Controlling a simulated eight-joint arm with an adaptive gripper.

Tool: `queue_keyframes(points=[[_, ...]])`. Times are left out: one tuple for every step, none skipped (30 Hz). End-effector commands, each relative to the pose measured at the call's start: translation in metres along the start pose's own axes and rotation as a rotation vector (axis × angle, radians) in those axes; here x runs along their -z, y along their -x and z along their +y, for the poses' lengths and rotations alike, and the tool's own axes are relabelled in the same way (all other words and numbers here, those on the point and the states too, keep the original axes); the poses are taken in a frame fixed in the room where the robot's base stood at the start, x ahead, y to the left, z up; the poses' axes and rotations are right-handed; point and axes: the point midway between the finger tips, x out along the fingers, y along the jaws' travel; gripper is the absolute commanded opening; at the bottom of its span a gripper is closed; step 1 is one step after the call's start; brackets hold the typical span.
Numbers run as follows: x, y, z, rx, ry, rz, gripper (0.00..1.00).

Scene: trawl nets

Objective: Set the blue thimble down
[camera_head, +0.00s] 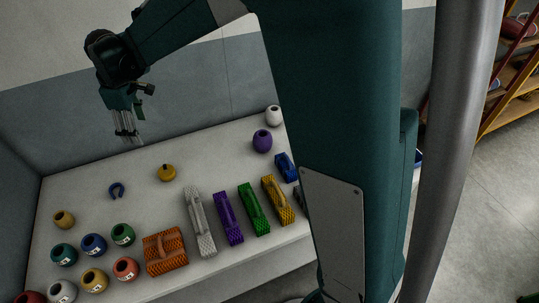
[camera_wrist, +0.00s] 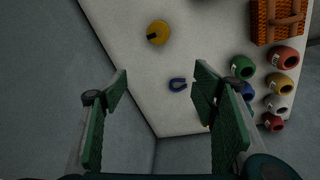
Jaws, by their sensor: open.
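The blue thimble (camera_head: 117,190), a small dark-blue horseshoe shape, lies on the pale tabletop (camera_head: 82,190) toward its left part. It also shows in the wrist view (camera_wrist: 178,85), between the fingers as seen from above and nearer the right one. My gripper (camera_head: 130,139) is above the back left of the table, clear of the thimble and higher than it. In the wrist view my gripper (camera_wrist: 160,73) has its two green fingers wide apart, with nothing held between them.
A yellow round float (camera_head: 167,173) lies right of the thimble. Several numbered pots, such as a green one (camera_head: 123,235), stand in front. An orange woven basket (camera_head: 165,251) and coloured net bundles, such as a purple one (camera_head: 228,218), lie rightward. A grey wall (camera_head: 200,95) stands behind.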

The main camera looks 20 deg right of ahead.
Motion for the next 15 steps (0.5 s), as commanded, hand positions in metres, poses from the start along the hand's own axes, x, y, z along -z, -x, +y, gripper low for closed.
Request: queue_keyframes(points=[[-0.012,0.009,0.000,-0.007,-0.024,0.005,0.59],[-0.018,0.014,0.000,-0.012,-0.039,0.009,0.59],[-0.026,0.020,0.000,-0.018,-0.058,0.013,0.59],[-0.032,0.024,0.000,-0.022,-0.073,0.016,0.59],[-0.039,0.029,-0.001,-0.027,-0.088,0.020,0.59],[-0.046,0.035,-0.001,-0.032,-0.107,0.024,0.59],[-0.052,0.039,-0.002,-0.037,-0.122,0.028,0.59],[-0.058,0.043,-0.002,-0.042,-0.137,0.032,0.59],[-0.067,0.049,-0.003,-0.047,-0.156,0.036,0.59],[-0.073,0.053,-0.003,-0.052,-0.171,0.039,0.59],[-0.080,0.057,-0.004,-0.056,-0.186,0.043,0.59],[-0.087,0.062,-0.005,-0.062,-0.205,0.048,0.59],[-0.093,0.066,-0.006,-0.067,-0.220,0.052,0.59],[-0.100,0.070,-0.007,-0.071,-0.235,0.056,0.59],[-0.108,0.074,-0.009,-0.076,-0.254,0.060,0.59]])
